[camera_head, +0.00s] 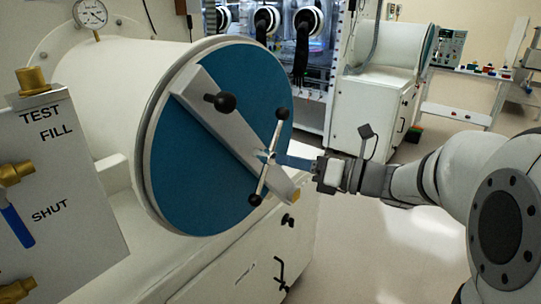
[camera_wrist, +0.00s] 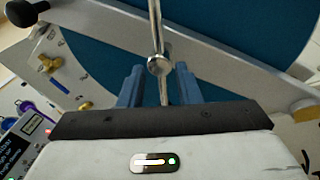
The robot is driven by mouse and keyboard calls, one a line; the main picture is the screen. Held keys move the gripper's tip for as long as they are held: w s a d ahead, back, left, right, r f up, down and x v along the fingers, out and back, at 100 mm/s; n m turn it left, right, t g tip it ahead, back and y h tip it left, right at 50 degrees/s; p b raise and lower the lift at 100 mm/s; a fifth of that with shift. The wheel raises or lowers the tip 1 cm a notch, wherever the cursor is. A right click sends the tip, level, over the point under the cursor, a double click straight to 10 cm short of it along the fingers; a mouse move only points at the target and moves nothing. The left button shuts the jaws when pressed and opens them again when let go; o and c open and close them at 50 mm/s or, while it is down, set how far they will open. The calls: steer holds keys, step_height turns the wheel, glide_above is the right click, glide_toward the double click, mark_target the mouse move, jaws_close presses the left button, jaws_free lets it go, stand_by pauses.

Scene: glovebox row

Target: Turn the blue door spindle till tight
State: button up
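The blue round door (camera_head: 195,165) closes the end of a white chamber, with a slanted grey bar (camera_head: 215,125) across it. The spindle (camera_head: 267,157) sits near the lower right end of the bar. Its thin metal cross rod, with black ball ends, stands steeply, its top leaning right. My gripper (camera_head: 284,158) reaches in from the right, its blue fingers at the spindle. In the wrist view, the spindle's hub and rod (camera_wrist: 158,40) lie between the two fingers of my gripper (camera_wrist: 159,70), with a visible gap on either side. Actual contact cannot be told.
A valve panel (camera_head: 55,190) with brass fittings and a blue lever is at left. A white cabinet (camera_head: 250,255) is below the door. Floor (camera_head: 355,250) is open at right; another chamber (camera_head: 385,90) stands behind.

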mark_target(270, 155)
steer(key=shift+x, duration=2.65)
steer(key=shift+c, duration=0.2)
jaws_close()
steer(key=shift+d, duration=0.15)
steer(key=shift+r+p, duration=0.1)
steer(key=shift+p, duration=0.45)
